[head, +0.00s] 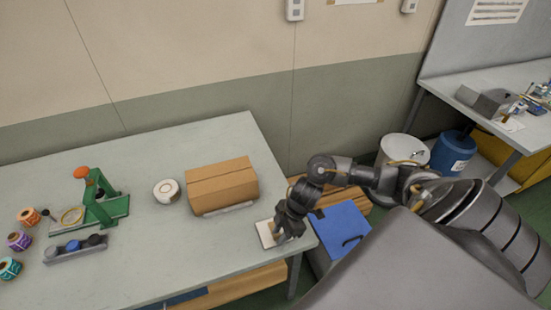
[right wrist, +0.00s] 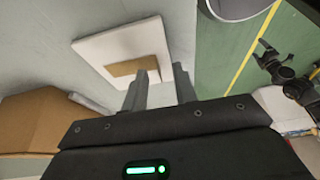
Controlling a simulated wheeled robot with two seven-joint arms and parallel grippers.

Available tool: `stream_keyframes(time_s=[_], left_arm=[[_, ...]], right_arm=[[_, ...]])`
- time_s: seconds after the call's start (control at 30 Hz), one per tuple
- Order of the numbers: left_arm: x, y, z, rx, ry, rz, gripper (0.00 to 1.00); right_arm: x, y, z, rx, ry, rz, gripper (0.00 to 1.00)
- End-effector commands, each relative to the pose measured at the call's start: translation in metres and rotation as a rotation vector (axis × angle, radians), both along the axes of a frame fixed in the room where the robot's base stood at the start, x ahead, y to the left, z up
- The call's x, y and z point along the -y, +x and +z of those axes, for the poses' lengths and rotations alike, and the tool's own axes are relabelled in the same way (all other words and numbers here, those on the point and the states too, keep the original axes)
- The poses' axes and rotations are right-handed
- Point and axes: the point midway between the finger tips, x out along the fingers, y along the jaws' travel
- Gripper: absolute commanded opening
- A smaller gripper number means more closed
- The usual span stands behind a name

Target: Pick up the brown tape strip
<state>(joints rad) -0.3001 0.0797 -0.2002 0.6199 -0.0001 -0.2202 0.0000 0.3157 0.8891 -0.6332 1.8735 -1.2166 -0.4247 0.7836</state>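The brown tape strip (right wrist: 124,69) lies on a white square pad (right wrist: 100,45) in the right wrist view. In the head view the pad (head: 264,231) is at the table's right end, partly covered by my right gripper (head: 281,239); I cannot make out the strip there. In the right wrist view my right gripper (right wrist: 163,82) is open, its two fingers apart with nothing seen between them. One finger overlaps the strip's right end in the picture; I cannot tell whether they touch. My left gripper is not in view.
A cardboard box (head: 222,185) stands left of the pad, with a white tape roll (head: 166,191) beside it. A green dispenser (head: 97,203) and coloured rolls (head: 18,241) are at the far left. The table front is clear.

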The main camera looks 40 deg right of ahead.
Motion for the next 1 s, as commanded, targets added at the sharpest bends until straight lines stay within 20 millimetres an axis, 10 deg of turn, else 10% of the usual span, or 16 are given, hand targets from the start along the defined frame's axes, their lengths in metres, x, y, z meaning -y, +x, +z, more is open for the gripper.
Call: stream_keyframes(time_s=[0.3,1.0], left_arm=[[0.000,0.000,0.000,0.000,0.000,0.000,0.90],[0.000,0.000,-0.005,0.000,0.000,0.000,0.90]], right_arm=[[0.000,0.000,0.000,0.000,0.000,0.000,0.00],[0.000,0.002,0.022,0.006,-0.001,0.003,0.00]])
